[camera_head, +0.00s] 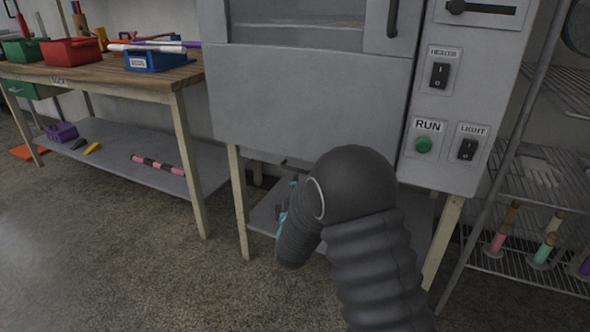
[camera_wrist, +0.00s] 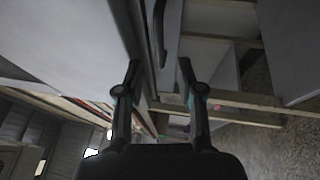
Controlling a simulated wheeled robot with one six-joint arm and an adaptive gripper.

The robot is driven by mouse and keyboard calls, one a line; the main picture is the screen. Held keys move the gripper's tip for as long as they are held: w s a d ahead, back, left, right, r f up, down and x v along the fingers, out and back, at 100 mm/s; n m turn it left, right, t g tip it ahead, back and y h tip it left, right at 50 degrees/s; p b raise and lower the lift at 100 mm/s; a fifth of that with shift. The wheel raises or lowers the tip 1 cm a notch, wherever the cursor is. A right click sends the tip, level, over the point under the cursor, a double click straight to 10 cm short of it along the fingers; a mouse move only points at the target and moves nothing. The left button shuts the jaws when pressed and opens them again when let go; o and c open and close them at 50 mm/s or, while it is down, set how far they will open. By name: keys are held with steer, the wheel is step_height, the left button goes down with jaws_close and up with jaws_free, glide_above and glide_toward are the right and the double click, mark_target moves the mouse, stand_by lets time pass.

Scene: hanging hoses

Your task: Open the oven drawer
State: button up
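The grey oven (camera_head: 310,95) stands on pale wooden legs, with a window door above and a plain front panel below. My black arm covers the lower right of that front, and no drawer handle can be made out in the head view. My gripper is mostly hidden behind my arm there; only teal parts show at its left. In the wrist view, my gripper (camera_wrist: 159,64) has its two fingers apart. A grey panel edge runs between and beyond them. A dark curved handle (camera_wrist: 159,32) shows ahead; I cannot tell whether the fingers surround or touch anything.
A control panel (camera_head: 455,110) with switches and a green button is at the oven's right. A wire rack (camera_head: 545,165) stands further right. A wooden workbench (camera_head: 95,72) with red, green and blue bins is at left. Open floor (camera_head: 110,250) lies at front left.

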steer(key=w, duration=0.5)
steer(key=w+r, duration=0.1)
steer(key=w, duration=0.1)
steer(key=shift+w+a+r, duration=0.1)
steer(key=shift+w+a, duration=0.05)
jaws_close()
